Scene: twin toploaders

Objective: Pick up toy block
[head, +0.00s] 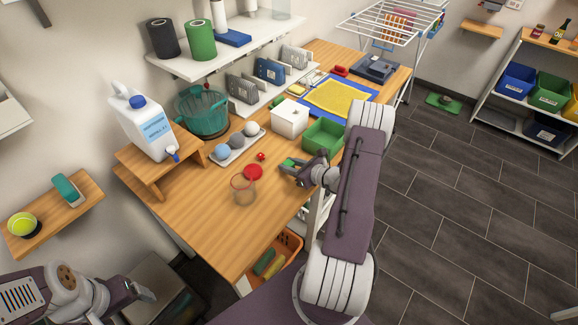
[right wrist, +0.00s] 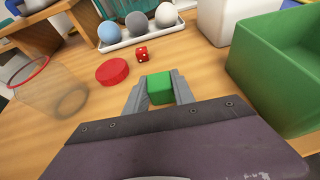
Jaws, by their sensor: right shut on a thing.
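The toy block is a small green cube (right wrist: 159,88), seen between the fingertips in the right wrist view. My right gripper (head: 290,165) is shut on it, low over the wooden table (head: 205,222) near its front edge. I cannot tell whether the block touches the table. In the head view only a bit of the green block (head: 288,162) shows at the fingertips. My left gripper (head: 143,293) is at the lower left of the head view, away from the table, and its jaws are not clear.
Near the block are a red disc (right wrist: 112,71), a red die (right wrist: 142,54) and a clear cup (head: 243,189) with a red rim. A tray of balls (head: 225,158), a white box (head: 289,118) and a green bin (head: 324,135) stand behind.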

